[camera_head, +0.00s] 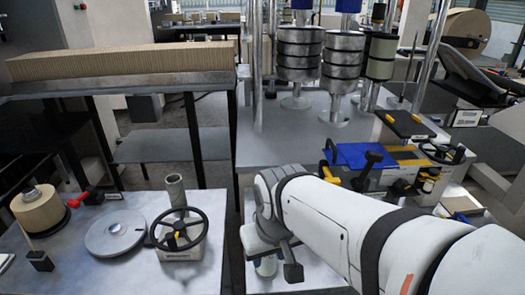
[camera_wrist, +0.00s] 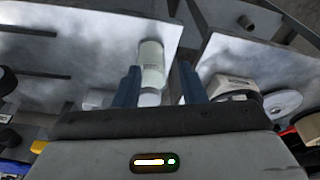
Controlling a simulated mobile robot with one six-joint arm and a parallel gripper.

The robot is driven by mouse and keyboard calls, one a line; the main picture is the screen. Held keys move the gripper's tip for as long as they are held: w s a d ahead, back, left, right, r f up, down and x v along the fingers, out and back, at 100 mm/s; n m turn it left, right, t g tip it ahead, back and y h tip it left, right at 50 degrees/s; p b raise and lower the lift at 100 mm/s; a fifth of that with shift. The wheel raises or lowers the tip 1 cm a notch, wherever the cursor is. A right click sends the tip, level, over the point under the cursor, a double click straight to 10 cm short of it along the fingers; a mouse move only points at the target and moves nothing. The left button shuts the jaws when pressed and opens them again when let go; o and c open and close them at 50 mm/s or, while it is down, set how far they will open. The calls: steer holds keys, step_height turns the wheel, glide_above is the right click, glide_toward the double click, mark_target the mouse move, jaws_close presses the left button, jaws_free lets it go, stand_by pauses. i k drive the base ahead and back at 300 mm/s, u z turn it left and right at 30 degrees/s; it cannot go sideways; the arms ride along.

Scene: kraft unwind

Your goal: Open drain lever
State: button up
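No part is clearly marked as the drain lever. A red lever (camera_head: 78,200) lies beside the brown roll at the far left of the head view; it shows partly in the wrist view (camera_wrist: 288,132). Black levers stand at the blue-topped unit (camera_head: 358,155) on the right. In the wrist view my gripper (camera_wrist: 159,70) has its two dark blue fingers apart. A pale cylinder (camera_wrist: 151,65) shows between them, apparently beyond the tips; contact cannot be told. In the head view my arm hides the gripper's surroundings.
A grey disc (camera_head: 115,234) and a brown roll (camera_head: 39,210) sit on the left bench, near an upright grey tube (camera_head: 175,190). Stacked metal cylinders (camera_head: 300,60) stand at the back. A dark gap separates the left bench from the bench under my arm.

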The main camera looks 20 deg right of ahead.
mark_target(324, 165)
steer(key=k, duration=1.25)
steer(key=z, duration=0.75)
steer(key=i, duration=1.3)
steer(key=u, duration=0.2)
